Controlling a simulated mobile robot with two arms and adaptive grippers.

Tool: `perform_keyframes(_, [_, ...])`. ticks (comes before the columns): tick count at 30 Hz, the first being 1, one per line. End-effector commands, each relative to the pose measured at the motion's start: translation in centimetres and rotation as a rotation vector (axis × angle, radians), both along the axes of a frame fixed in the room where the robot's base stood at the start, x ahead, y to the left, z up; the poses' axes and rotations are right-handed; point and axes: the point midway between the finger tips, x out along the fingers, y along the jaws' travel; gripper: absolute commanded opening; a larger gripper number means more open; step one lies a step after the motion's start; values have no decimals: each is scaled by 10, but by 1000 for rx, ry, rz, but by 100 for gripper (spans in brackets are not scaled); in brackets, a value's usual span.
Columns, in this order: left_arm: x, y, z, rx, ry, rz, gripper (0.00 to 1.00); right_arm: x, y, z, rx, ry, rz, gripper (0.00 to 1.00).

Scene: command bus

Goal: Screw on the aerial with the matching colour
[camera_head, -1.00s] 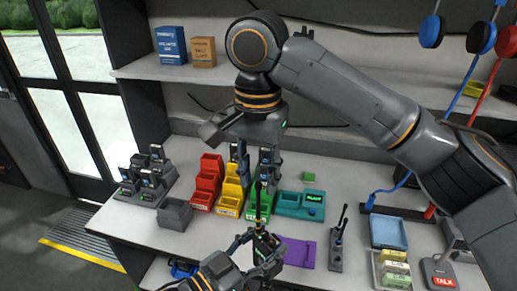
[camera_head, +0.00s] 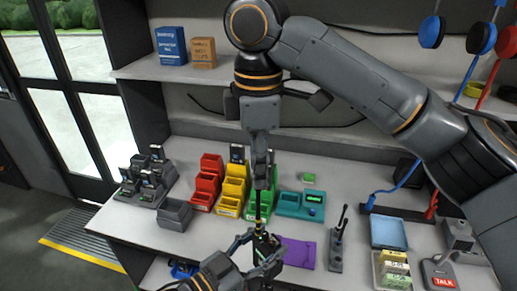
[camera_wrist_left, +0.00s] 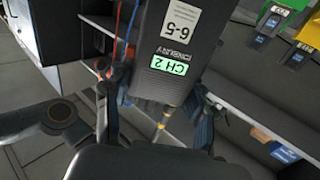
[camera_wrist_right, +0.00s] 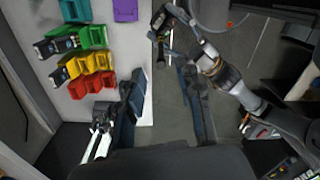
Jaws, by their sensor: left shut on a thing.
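A dark radio (camera_head: 263,245) with a lit green "CH 2" screen is held at the front of the counter. Its body fills the upper middle of the left wrist view (camera_wrist_left: 180,40). My left gripper (camera_head: 260,250) is shut on the radio's sides. Another black aerial (camera_head: 341,222) stands in a small grey holder (camera_head: 335,258).
Red (camera_head: 206,183), yellow (camera_head: 233,190) and green bins line the counter behind the radio. A grey box (camera_head: 175,214) and a radio rack (camera_head: 148,178) stand left.

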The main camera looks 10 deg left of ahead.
Motion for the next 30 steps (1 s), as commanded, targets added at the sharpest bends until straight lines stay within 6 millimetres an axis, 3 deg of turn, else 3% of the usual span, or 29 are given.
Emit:
perform_keyframes(21, [0, 0, 2, -2, -4, 0, 0, -1, 0, 19, 2, 1, 1491, 35])
perform_keyframes(30, [0, 0, 2, -2, -4, 0, 0, -1, 0, 25, 5, 2, 1980, 35])
